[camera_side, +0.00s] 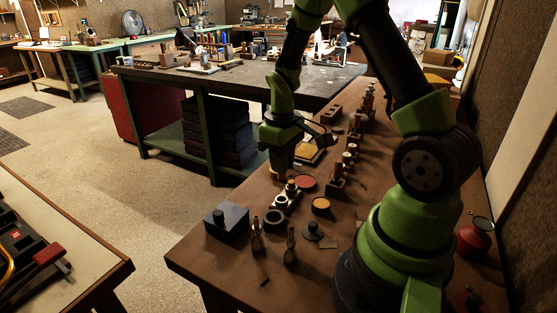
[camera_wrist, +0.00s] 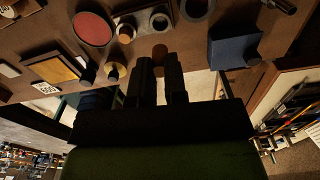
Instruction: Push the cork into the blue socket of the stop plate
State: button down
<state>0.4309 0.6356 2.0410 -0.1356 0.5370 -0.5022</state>
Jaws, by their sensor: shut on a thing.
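My gripper (camera_side: 283,166) points down above the near-left part of the brown bench. In the wrist view its two dark fingers (camera_wrist: 159,80) are closed around a small brown piece, which I take to be the cork (camera_wrist: 159,52). The pale stop plate (camera_side: 287,196) lies on the bench just below and nearer the side camera. It also shows at the top of the wrist view (camera_wrist: 142,22), with a dark ring-shaped socket (camera_wrist: 160,20) and a second raised round part (camera_wrist: 125,33). I cannot tell which socket is blue. The cork appears apart from the plate.
A blue-grey block (camera_side: 227,222) stands near the bench's left edge. Small upright tools (camera_side: 290,246) stand nearer. A row of wooden holders (camera_side: 338,184) is to the right.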

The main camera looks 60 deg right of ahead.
aim_at(282, 178)
jog(key=shift+f, duration=0.1)
jog(key=shift+f, duration=2.3)
jog(key=shift+f, duration=1.45)
jog(key=c, duration=0.8)
grip_release()
jog(key=shift+o, duration=0.2)
jog(key=shift+r, duration=3.5)
